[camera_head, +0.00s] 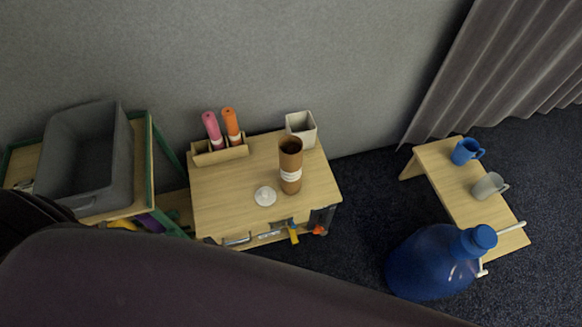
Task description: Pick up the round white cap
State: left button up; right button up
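The round white cap (265,196) lies flat on the wooden table (225,195), near its front edge. It has a small raised knob in the middle. A brown cup (290,158) with a white band stands just right of the cap, apart from it or nearly touching; I cannot tell exactly. Neither of my grippers shows in the head view. A large dark shape of my own body fills the bottom left and hides the floor in front of the table.
Behind the cap stand a wooden holder (220,154) with pink and orange rolls and a white square container (301,127). A grey bin (80,165) stands left. A blue water jug (432,265) and a low bench (462,200) with two mugs stand right. Table space left of the cap is clear.

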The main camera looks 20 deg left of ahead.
aim_at(266, 196)
jog(key=u, duration=0.9)
